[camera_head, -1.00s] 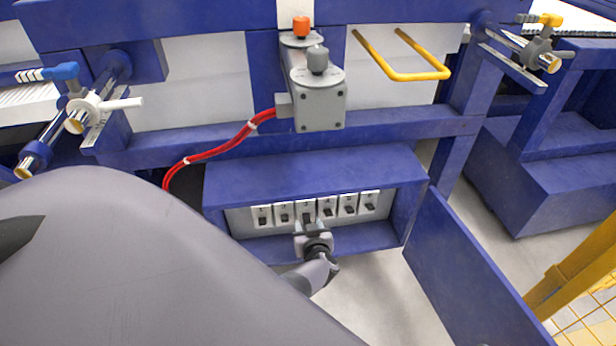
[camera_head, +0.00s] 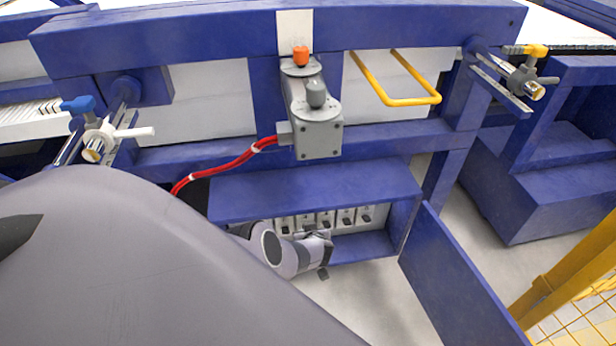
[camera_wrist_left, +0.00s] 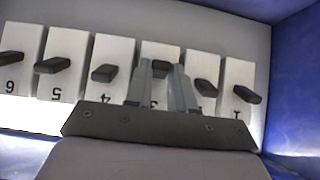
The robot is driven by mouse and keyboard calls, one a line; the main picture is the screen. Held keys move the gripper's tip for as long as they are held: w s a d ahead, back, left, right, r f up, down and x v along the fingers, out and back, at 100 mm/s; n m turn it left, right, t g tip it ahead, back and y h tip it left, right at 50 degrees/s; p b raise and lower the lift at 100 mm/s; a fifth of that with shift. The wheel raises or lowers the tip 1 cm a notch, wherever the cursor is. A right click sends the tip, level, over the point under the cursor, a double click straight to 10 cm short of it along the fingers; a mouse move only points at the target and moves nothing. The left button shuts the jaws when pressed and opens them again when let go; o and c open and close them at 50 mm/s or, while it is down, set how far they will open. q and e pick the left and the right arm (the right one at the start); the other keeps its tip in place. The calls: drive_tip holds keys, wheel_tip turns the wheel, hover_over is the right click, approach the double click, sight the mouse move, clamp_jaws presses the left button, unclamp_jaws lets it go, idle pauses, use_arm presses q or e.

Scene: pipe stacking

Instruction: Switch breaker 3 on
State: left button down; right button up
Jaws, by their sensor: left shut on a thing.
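In the left wrist view, a row of breakers with white plates and dark levers shows upside down. Breaker 3 (camera_wrist_left: 166,53) is in the middle, with breaker 4 (camera_wrist_left: 112,55) on one side and breaker 2 (camera_wrist_left: 205,65) on the other. My left gripper (camera_wrist_left: 161,76) is shut on breaker 3's lever, which is mostly hidden between the fingers. The other levers stick out from their plates. In the head view, my left gripper (camera_head: 313,233) is at the breaker row, and my wrist covers its lower left part. My right gripper is out of view.
The breakers sit in an open blue box (camera_head: 315,185), whose door (camera_head: 460,275) hangs open at the right. Above it are a grey housing with an orange button (camera_head: 301,56), red cables (camera_head: 225,168) and a yellow handle (camera_head: 410,100).

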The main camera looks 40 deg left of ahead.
use_arm(q)
drive_tip(key=shift+a+r+g+h+p, duration=0.2)
drive_tip(key=shift+r+g+h+p, duration=0.15)
drive_tip(key=shift+g+h, duration=0.2)
drive_tip(key=c, duration=1)
unclamp_jaws()
drive_tip(key=shift+o, duration=0.2)
